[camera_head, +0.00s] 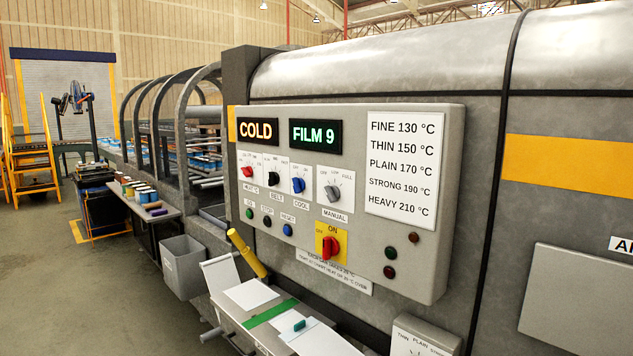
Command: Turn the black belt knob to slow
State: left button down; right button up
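The black belt knob (273,176) is on the grey control panel (447,200), above a label that reads BELT. It sits between a red knob (247,171) on its left and a blue knob (298,184) on its right. Its scale print is too small to read, and I cannot tell which mark it points to. Neither of my grippers shows in the head view, and nothing covers the knob.
Above the knobs, displays read COLD (258,131) and FILM 9 (315,133). Below are several buttons and a red switch on yellow (329,247). A sloped shelf with papers (250,293), a yellow cylinder (247,252) and a grey bin (183,265) stand beneath and left.

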aim_at(274, 178)
jog(key=i+j+u, duration=0.5)
jog(key=i+j, duration=0.25)
jog(key=i, duration=0.15)
